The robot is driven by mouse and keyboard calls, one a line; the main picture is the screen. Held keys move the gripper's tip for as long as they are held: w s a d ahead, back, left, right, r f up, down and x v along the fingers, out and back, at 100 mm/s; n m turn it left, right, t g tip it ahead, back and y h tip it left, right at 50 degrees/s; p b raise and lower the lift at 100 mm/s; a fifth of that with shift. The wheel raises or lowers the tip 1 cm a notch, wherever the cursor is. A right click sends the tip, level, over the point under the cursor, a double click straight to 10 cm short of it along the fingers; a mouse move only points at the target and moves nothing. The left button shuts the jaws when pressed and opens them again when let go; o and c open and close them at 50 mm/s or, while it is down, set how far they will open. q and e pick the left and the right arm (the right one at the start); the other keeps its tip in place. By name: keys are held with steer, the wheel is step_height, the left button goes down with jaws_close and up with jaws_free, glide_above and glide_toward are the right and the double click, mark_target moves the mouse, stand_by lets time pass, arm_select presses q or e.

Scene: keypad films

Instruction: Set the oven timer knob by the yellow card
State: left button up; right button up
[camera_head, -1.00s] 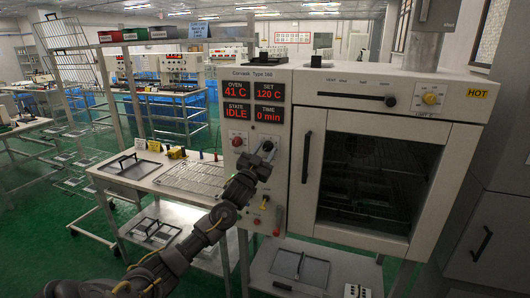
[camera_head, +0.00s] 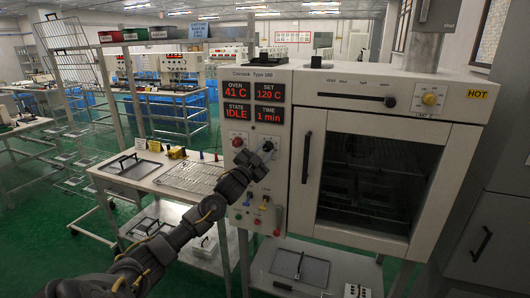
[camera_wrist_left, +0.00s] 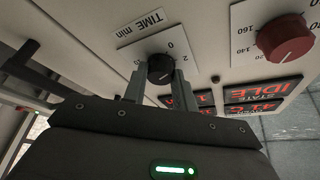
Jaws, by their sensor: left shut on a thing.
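The timer knob is black and sits under a "TIME min" label on the oven's control panel. It shows in the left wrist view (camera_wrist_left: 160,66) and partly in the head view (camera_head: 268,146). My left gripper (camera_head: 262,154) is at the panel, its two fingers (camera_wrist_left: 160,82) shut on the knob's sides. The display's TIME field (camera_head: 269,117) reads 1 min, SET reads 120 C, OVEN 41 C and STATE IDLE. My right gripper is out of view.
A red knob (camera_head: 238,142) is beside the timer knob, also in the left wrist view (camera_wrist_left: 286,40). Small levers (camera_head: 264,203) and a red button are below. The oven door (camera_head: 432,185) is closed. A table with a wire rack (camera_head: 190,177) stands left.

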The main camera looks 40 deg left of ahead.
arm_select(q)
steer(key=m+h, duration=0.1)
steer(key=m, duration=0.2)
steer(key=m+g+h, duration=0.1)
steer(key=m, duration=0.1)
steer(key=shift+a+r+m, duration=0.15)
steer(key=shift+r+m, duration=0.05)
steer(key=shift+m, duration=0.2)
steer(key=m+g, duration=0.1)
steer(key=m, duration=0.2)
steer(key=shift+r+m+g+h+p, duration=0.1)
steer(key=shift+m+g+h+p, duration=0.2)
steer(key=shift+m+g+h, duration=0.1)
steer(key=m, duration=0.2)
steer(key=m+g, duration=0.1)
steer(key=m, duration=0.1)
steer(key=shift+r+g, duration=0.15)
steer(key=shift+g, duration=0.15)
steer(key=shift+m+g+y+p, duration=0.4)
steer(key=shift+m+g+p, duration=0.1)
steer(key=shift+m, duration=0.7)
steer(key=o, duration=1)
steer(key=shift+c, duration=0.2)
